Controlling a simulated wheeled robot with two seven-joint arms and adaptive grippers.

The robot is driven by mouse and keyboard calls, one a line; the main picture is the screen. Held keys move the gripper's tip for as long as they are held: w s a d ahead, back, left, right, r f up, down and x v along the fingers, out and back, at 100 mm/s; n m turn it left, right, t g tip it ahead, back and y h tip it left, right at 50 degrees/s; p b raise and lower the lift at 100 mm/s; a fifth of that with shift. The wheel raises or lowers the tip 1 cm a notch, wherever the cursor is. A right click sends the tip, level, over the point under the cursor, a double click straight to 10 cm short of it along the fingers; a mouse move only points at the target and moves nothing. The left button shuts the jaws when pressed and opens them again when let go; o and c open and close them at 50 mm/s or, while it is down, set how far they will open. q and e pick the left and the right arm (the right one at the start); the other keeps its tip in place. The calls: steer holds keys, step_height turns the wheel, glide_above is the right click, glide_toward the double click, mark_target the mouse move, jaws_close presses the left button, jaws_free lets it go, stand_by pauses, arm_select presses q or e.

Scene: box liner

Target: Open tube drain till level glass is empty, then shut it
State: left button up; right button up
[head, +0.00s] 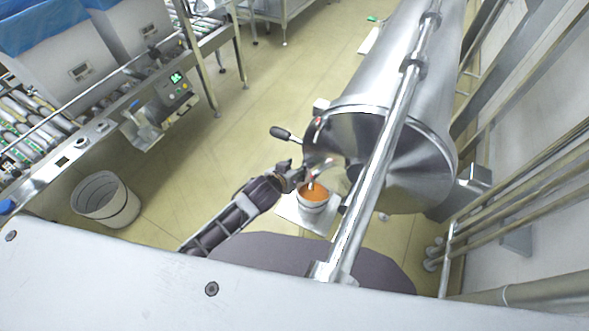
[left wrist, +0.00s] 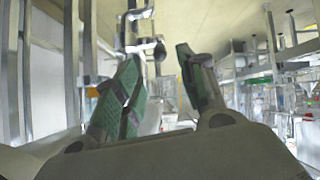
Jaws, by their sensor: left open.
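A large steel cylinder (head: 395,130) lies tilted at the right of the head view. A lever with a black knob (head: 281,133) sticks out from its left side. A white bucket (head: 313,206) holding orange liquid stands below on a white sheet. My left gripper (head: 314,170) is over the bucket's rim area, beside the cylinder's lower end, open. In the left wrist view its green-padded fingers (left wrist: 158,68) are apart with nothing between them. A steel fitting (left wrist: 143,44) with a dark knob (left wrist: 160,51) shows beyond them. I cannot make out the level glass. My right gripper is out of view.
A long steel bar (head: 372,165) crosses in front of the cylinder. Pipes (head: 520,205) run along the right wall. A roller conveyor (head: 75,145) with lined boxes and a white bin (head: 105,199) are at left. The floor between is clear.

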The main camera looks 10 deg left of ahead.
arm_select(q)
steer(key=shift+s+a+r, duration=0.1)
steer(key=shift+s+r, duration=0.15)
steer(key=shift+s, duration=0.05)
steer(key=shift+c, duration=0.3)
